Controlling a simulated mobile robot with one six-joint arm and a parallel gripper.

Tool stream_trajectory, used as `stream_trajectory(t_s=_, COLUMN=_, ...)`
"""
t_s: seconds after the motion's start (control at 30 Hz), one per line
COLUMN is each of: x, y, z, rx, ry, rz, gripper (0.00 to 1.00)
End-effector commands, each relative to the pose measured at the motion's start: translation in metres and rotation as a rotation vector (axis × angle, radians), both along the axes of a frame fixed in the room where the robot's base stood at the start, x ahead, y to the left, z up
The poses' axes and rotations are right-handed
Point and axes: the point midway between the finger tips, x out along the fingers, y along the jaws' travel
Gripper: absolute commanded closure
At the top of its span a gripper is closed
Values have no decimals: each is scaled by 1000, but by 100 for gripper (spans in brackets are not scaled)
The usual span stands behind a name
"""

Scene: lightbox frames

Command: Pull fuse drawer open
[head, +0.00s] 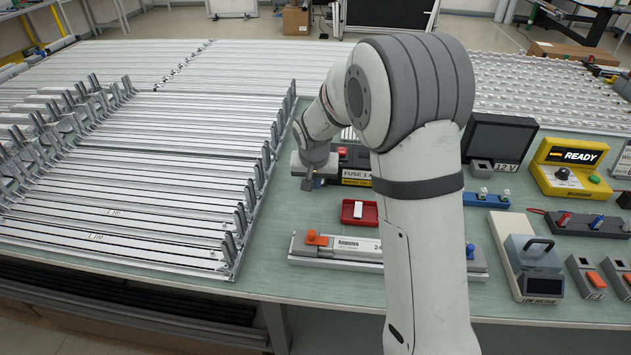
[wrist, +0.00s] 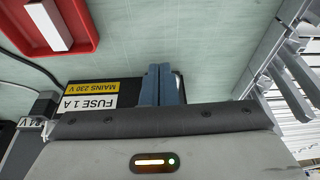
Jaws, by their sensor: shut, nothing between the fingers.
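The fuse unit is a dark block with a white "FUSE 1 A" label (head: 357,173) and a yellow "MAINS 230 V" strip below it. In the head view my arm hides its right part. In the wrist view the labels (wrist: 90,103) show upside down, left of my fingers. My gripper (head: 309,183) is just left of the labels, low over the bench. Its blue-grey fingers (wrist: 161,84) are shut together and empty in the wrist view. The drawer front and handle cannot be made out, and I cannot tell whether the fingers touch the unit.
A red tray (head: 345,220) holding a white piece lies in front of the fuse unit. A long lamp bar (head: 340,255) lies nearer the bench edge. Metal racks (head: 140,190) fill the left. A yellow "READY" box (head: 565,180) stands right. Green bench left of the tray is clear.

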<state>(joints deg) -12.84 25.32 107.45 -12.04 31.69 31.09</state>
Motion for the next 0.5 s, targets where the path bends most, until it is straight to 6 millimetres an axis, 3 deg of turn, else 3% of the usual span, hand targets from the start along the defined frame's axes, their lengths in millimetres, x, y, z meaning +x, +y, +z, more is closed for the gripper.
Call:
stream_trajectory(t_s=0.23, x=-1, y=0, z=7, rx=0, ry=-1, rz=0, gripper=100)
stream_trajectory(t_s=0.5, x=-10, y=2, z=56, rx=1, ry=-3, rz=-1, gripper=100)
